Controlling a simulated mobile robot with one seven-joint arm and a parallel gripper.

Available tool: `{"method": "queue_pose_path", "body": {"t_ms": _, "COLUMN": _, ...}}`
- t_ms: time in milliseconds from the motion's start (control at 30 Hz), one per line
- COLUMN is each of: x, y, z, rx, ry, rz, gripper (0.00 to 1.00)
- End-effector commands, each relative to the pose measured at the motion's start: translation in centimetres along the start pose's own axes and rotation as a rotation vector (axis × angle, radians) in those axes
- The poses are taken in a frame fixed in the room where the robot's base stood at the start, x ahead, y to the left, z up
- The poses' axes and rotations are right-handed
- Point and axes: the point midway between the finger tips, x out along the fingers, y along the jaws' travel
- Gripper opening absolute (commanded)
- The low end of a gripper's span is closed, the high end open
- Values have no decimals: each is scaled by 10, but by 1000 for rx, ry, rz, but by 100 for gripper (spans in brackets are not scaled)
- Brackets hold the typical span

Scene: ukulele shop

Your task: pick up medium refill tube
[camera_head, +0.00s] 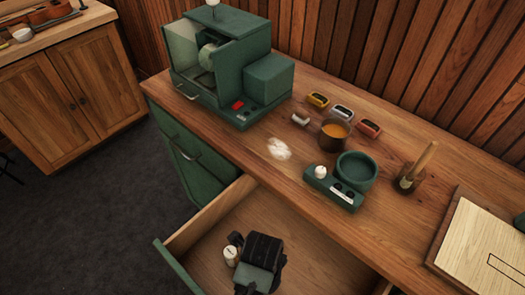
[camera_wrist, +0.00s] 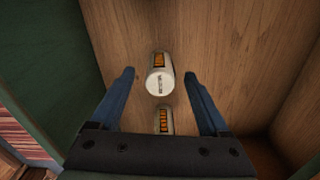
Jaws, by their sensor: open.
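Two white tubes with orange-and-black labels stand or lie in the open drawer (camera_head: 212,228). In the wrist view, one tube (camera_wrist: 159,80) shows its round white end between my fingertips, apart from both. The other tube (camera_wrist: 165,118) is nearer my palm, and its lower part is hidden by it. The label print is too small to tell which is medium. My gripper (camera_wrist: 160,76) is open and empty, pointing down into the drawer. In the head view, my gripper (camera_head: 260,258) is over the drawer, just right of one white tube (camera_head: 230,257); the other is hidden.
The drawer walls flank my gripper. On the counter above are a green machine (camera_head: 225,65), an orange-filled cup (camera_head: 334,135), a green bowl (camera_head: 355,170), a small knobbed panel (camera_head: 332,188) and a handled tool in a pot (camera_head: 408,180). A wooden board (camera_head: 485,240) lies at right.

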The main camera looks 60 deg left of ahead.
Motion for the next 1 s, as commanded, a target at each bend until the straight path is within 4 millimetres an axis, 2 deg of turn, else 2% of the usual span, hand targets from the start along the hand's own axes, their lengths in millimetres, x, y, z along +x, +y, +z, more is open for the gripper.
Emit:
{"method": "queue_pose_path", "body": {"t_ms": 100, "x": 21, "y": 1, "z": 1, "rx": -1, "ry": 2, "rz": 3, "gripper": 80}}
{"method": "queue_pose_path", "body": {"t_ms": 200, "x": 32, "y": 1, "z": 1, "rx": 0, "ry": 1, "rz": 3, "gripper": 80}}
{"method": "queue_pose_path", "body": {"t_ms": 500, "x": 36, "y": 0, "z": 1, "rx": 0, "ry": -1, "rz": 0, "gripper": 80}}
{"method": "queue_pose_path", "body": {"t_ms": 933, "x": 36, "y": 0, "z": 1, "rx": 0, "ry": 0, "rz": 0, "gripper": 2}}
{"method": "queue_pose_path", "body": {"t_ms": 1000, "x": 36, "y": 0, "z": 1, "rx": 0, "ry": 0, "rz": 0, "gripper": 0}}
